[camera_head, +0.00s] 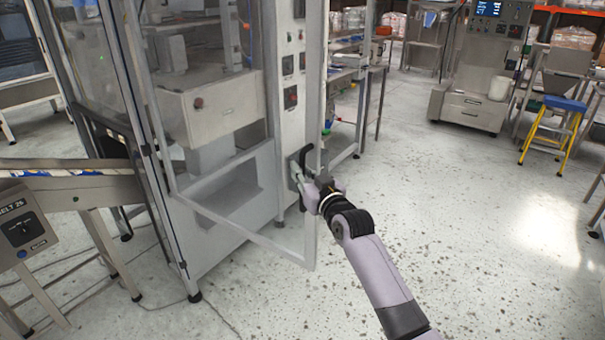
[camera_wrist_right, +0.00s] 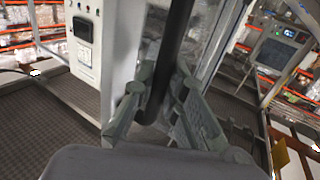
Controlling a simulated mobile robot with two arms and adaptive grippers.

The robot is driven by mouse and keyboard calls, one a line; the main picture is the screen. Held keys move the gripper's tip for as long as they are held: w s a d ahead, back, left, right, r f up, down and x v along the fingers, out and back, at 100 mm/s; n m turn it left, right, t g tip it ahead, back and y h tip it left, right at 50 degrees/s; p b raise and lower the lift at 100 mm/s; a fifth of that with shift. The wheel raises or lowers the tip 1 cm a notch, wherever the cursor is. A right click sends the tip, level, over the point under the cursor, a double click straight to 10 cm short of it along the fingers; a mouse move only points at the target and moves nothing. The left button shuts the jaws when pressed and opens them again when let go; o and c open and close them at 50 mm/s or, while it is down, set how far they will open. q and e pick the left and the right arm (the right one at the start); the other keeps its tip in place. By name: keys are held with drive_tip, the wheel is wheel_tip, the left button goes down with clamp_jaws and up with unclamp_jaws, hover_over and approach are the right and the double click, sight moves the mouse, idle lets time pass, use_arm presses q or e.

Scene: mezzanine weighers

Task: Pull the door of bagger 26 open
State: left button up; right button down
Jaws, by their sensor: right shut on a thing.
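The door of bagger 26 (camera_head: 313,105) is a clear panel in a grey frame. It stands partly open, swung out from the tall grey machine cabinet (camera_head: 291,60). Its black upright handle (camera_head: 304,156) is on the free edge. My right gripper (camera_head: 303,175) is at the handle, with its arm reaching in from the lower right. In the right wrist view the black handle bar (camera_wrist_right: 178,45) passes between the two grey-green fingers (camera_wrist_right: 155,108), which are shut on it. My left gripper is not in view.
A conveyor marked belt 26 (camera_head: 70,186) stands at the left, close to the cabinet. A yellow and blue step stool (camera_head: 556,125) and another machine (camera_head: 485,65) stand at the back right. The speckled floor (camera_head: 450,220) right of the door is clear.

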drive_tip(key=shift+r, duration=0.15)
drive_tip(key=c, duration=1.6)
unclamp_jaws()
drive_tip(key=v, duration=1.2)
drive_tip(key=shift+f, duration=0.3)
